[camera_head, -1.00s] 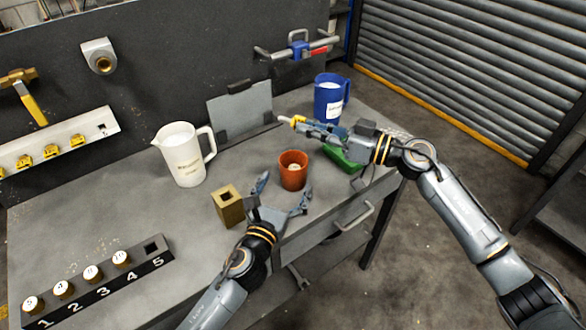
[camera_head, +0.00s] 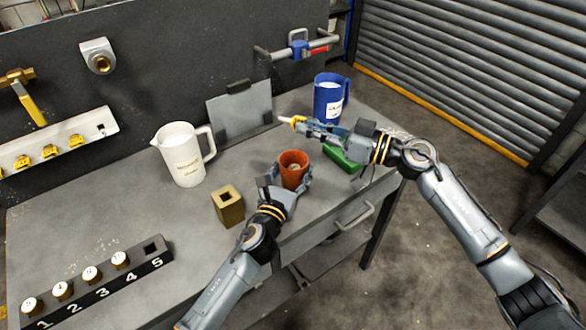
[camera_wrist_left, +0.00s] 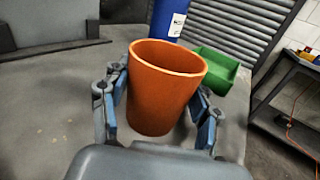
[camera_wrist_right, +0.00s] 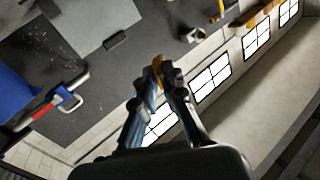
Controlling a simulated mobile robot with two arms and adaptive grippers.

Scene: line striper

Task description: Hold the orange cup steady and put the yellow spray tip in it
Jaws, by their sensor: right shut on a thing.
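The orange cup (camera_head: 293,168) stands upright on the bench; something pale shows inside it. In the left wrist view the cup (camera_wrist_left: 160,90) sits between the two fingers of my left gripper (camera_wrist_left: 160,125). These fingers are open on either side of it, with a gap at the right finger. My left gripper (camera_head: 284,184) also shows in the head view, at the cup's near side. My right gripper (camera_head: 310,127) is shut on the yellow spray tip (camera_head: 298,122), above the bench behind the cup. The tip (camera_wrist_right: 157,70) also shows between the fingers in the right wrist view.
A tan block with a square hole (camera_head: 228,207) stands left of the cup. A white pitcher (camera_head: 182,155), a blue jug (camera_head: 328,100) and a green bin (camera_head: 342,158) are around it. A numbered rack (camera_head: 100,285) with several round-topped pieces is at the front left.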

